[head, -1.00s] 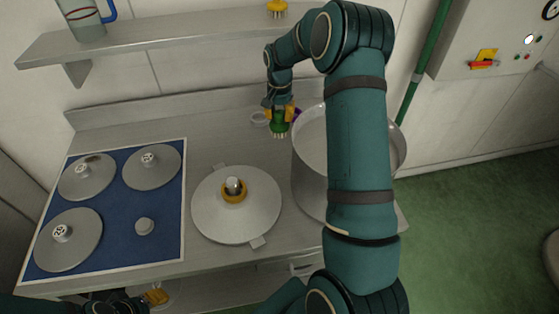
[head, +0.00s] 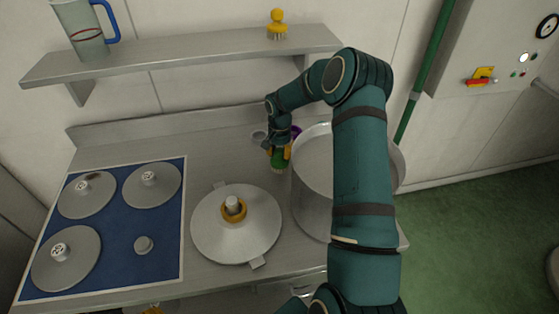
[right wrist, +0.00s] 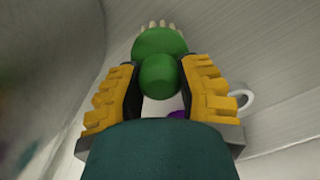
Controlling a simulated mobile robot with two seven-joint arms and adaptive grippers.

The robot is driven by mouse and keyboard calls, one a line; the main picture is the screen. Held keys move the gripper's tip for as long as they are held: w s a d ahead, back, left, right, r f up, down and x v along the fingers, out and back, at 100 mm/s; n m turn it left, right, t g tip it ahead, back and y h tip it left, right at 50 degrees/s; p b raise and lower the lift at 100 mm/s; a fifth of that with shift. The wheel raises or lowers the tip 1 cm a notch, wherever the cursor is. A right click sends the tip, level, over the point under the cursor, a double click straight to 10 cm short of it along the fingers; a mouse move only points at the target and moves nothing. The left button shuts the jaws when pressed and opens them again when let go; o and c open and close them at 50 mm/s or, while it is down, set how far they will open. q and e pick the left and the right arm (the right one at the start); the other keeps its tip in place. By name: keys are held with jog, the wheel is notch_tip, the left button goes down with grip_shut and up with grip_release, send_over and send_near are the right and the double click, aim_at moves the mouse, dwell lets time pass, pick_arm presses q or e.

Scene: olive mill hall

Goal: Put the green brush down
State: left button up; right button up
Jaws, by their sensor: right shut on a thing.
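The green brush (head: 278,160) is in my right gripper (head: 278,149), at the back of the steel counter (head: 205,150), just left of the big pot. In the right wrist view the green brush (right wrist: 158,62) sits between the yellow-padded fingers of my right gripper (right wrist: 160,85), which are shut on its round knob. Its pale bristles point away from the gripper, downward in the head view. I cannot tell whether the bristles touch the counter. My left gripper is not in view.
A large steel pot (head: 312,190) stands close right of the brush. A small ring-like item (head: 259,136) and a purple thing (head: 296,131) lie behind. A round lidded disc (head: 215,235) is in front. A yellow brush (head: 277,25) and jug (head: 82,30) stand on the shelf (head: 180,59).

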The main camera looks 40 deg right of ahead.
aim_at(279, 160)
jog(key=shift+f, duration=1.75)
jog(key=shift+f, duration=0.15)
jog(key=o, duration=1)
notch_tip(279, 160, up, 12)
jog(key=shift+r, duration=0.15)
jog(key=shift+a, duration=0.1)
